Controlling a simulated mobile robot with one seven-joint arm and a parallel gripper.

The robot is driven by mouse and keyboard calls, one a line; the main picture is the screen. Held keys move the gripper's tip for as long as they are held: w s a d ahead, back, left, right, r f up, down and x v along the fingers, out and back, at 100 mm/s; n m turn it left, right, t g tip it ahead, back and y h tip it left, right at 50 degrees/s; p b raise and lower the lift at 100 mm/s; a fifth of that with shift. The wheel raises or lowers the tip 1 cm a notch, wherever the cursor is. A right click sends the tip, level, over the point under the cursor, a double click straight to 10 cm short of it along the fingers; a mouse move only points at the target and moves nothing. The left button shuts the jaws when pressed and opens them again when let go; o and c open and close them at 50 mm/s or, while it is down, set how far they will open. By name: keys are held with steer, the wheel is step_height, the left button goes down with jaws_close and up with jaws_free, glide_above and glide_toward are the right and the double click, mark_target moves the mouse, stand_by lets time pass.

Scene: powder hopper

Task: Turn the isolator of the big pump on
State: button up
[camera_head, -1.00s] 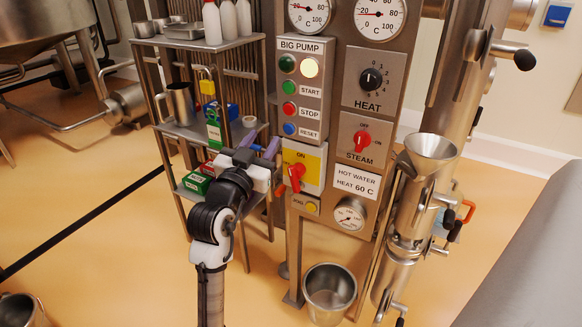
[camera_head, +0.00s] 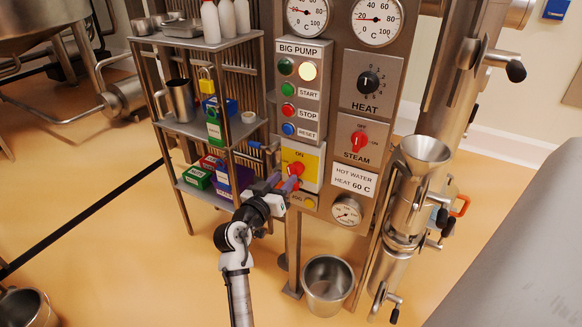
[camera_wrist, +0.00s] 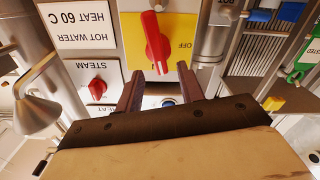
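The big pump's isolator is a red handle (camera_head: 297,168) on a yellow plate (camera_head: 314,160) low on the BIG PUMP panel. "ON" shows at the plate's top. In the wrist view, which is upside down, the red handle (camera_wrist: 154,42) lies nearly lengthwise, slightly tilted, with "OFF" beside it on the yellow plate (camera_wrist: 181,62). My gripper (camera_head: 284,180) is just below and in front of the handle, partly covering the plate's lower left. In the wrist view my gripper (camera_wrist: 162,85) is open, its purple fingers apart and the handle's end near the gap between them. No grip on it shows.
The STEAM knob (camera_head: 359,141), also red, is right of the isolator. A shelf rack (camera_head: 187,127) with boxes and a padlock stands close on the left. The JOG box (camera_head: 304,201) is under the isolator. A steel funnel (camera_head: 424,150) is at the right.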

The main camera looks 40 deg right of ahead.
mark_target(290, 173)
steer(key=p+x, duration=0.1)
steer(key=x, duration=0.4)
steer(key=shift+d, duration=0.1)
steer(key=c, duration=0.6)
steer(key=m+b, duration=0.1)
steer(key=b, duration=0.1)
steer(key=shift+f+b, duration=0.3)
steer(key=shift+m+b, duration=0.6)
steer(key=shift+b, duration=0.55)
steer(key=shift+s+d+r+m+b, duration=0.1)
steer(key=shift+r+m+b, duration=0.15)
steer(key=shift+m+b, duration=0.2)
steer(key=o, duration=0.6)
